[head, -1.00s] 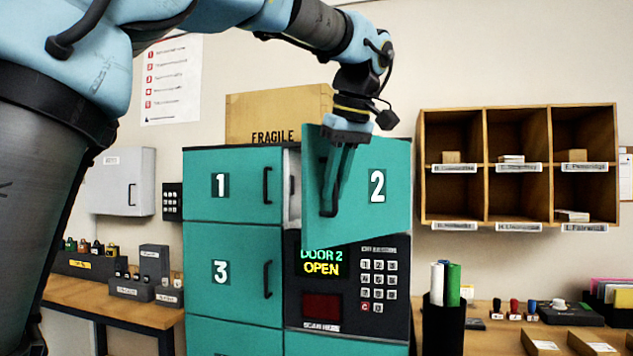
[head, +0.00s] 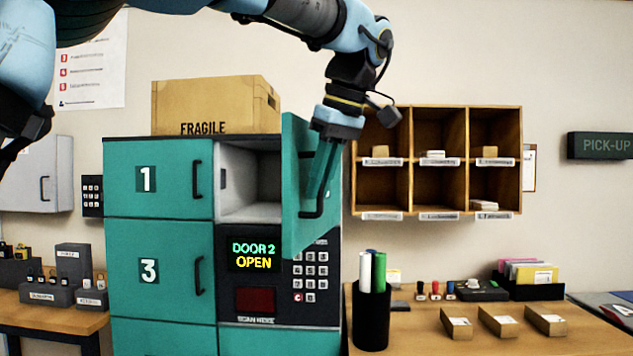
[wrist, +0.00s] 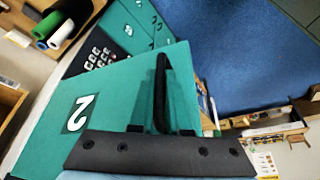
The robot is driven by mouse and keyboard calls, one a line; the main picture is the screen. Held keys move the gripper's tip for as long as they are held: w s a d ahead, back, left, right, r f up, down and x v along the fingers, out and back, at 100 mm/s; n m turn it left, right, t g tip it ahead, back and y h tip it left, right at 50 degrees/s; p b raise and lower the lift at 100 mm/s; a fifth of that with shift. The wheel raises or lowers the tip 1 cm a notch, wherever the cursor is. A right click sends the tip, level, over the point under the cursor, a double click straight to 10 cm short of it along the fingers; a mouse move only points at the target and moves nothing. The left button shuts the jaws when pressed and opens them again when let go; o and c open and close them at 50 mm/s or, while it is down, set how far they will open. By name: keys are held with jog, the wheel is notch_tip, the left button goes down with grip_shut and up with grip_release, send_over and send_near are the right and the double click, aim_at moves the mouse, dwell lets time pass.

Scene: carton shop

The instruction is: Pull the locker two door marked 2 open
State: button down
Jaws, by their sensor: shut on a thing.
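The white mark 2 shows on the door face in the wrist view (wrist: 80,113). My gripper (head: 318,190) is shut on the dark handle (head: 312,212) of this door; the handle also shows in the wrist view (wrist: 161,95). The locker screen (head: 254,255) reads DOOR 2 OPEN.
Doors 1 (head: 158,180) and 3 (head: 160,272) are closed. A FRAGILE carton (head: 215,108) sits on top of the bank. A wooden pigeonhole shelf (head: 465,150) hangs to the right, above a table (head: 420,335) with a dark holder of rolls (head: 372,315) and small boxes.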

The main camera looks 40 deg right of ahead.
jog(key=c, duration=0.9)
grip_release()
jog(key=v, duration=1)
jog(key=shift+s+r, duration=0.2)
jog(key=shift+r, duration=0.15)
